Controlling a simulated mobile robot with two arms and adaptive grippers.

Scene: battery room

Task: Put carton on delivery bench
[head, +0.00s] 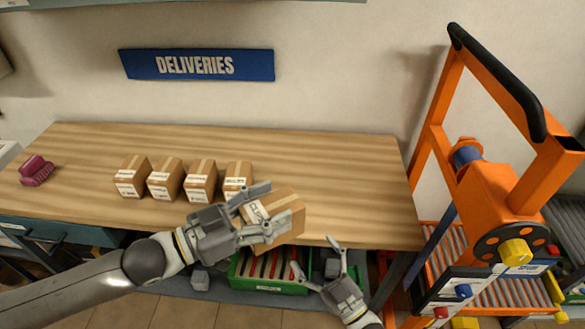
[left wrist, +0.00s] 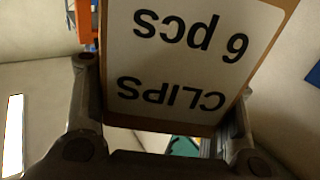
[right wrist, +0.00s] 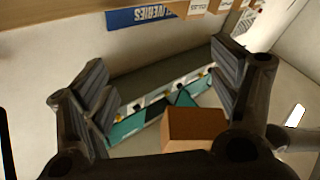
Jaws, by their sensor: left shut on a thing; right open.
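A brown carton (head: 287,213) with a white label is in my left gripper (head: 258,212), at the front edge of the delivery bench (head: 350,180), tilted. In the left wrist view the carton's label (left wrist: 185,60) reads "CLIPS 6 pcs" upside down between the fingers. I cannot tell whether the carton touches the bench. My right gripper (head: 316,257) is open and empty, below and right of the carton, in front of the bench edge. In the right wrist view a brown box face (right wrist: 195,128) shows beyond the open fingers.
Several cartons (head: 165,179) stand in a row on the bench, left of the held one. A dark red object (head: 36,170) lies at the far left. A green crate (head: 268,287) is below the front edge. An orange lift frame (head: 490,190) stands right. The bench's right part is clear.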

